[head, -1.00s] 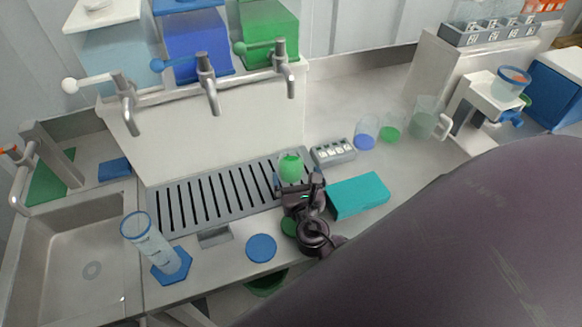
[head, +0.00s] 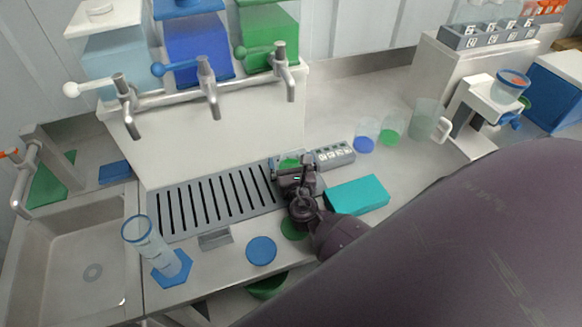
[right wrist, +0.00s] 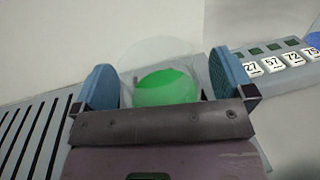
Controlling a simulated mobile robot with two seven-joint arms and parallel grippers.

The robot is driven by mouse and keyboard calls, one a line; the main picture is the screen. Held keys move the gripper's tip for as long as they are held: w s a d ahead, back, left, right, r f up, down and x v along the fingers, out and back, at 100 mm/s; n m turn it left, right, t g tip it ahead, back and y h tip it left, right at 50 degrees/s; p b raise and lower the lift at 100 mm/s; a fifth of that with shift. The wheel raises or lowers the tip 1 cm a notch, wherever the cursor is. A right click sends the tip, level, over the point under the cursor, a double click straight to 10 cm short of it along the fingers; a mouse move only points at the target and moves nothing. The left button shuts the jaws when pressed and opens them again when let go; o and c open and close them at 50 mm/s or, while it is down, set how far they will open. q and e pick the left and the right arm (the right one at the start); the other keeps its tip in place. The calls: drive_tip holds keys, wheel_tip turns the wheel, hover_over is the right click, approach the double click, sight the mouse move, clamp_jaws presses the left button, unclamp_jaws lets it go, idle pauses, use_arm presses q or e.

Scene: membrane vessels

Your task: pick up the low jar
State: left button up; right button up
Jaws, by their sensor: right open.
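The low jar is a clear vessel with a green bottom or filling; it shows in the right wrist view (right wrist: 168,84) between the two blue finger pads. In the head view only a small green and clear part of the jar (head: 289,161) shows behind my right gripper, at the right end of the slotted drain grate. My right gripper (head: 291,168) is open, with one finger on each side of the jar. In the wrist view a gap seems to remain beside the pads; contact cannot be told. My left gripper is not in view.
A grey numbered block (head: 335,154) stands close right of the gripper. A teal box (head: 357,195) lies in front of it. Clear cups with blue (head: 364,143) and green (head: 390,134) bottoms and a handled pitcher (head: 424,122) stand farther right. Metal taps (head: 208,90) overhang the grate.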

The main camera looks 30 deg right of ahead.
drive_tip(key=c, duration=1.1)
drive_tip(key=shift+r, duration=0.1)
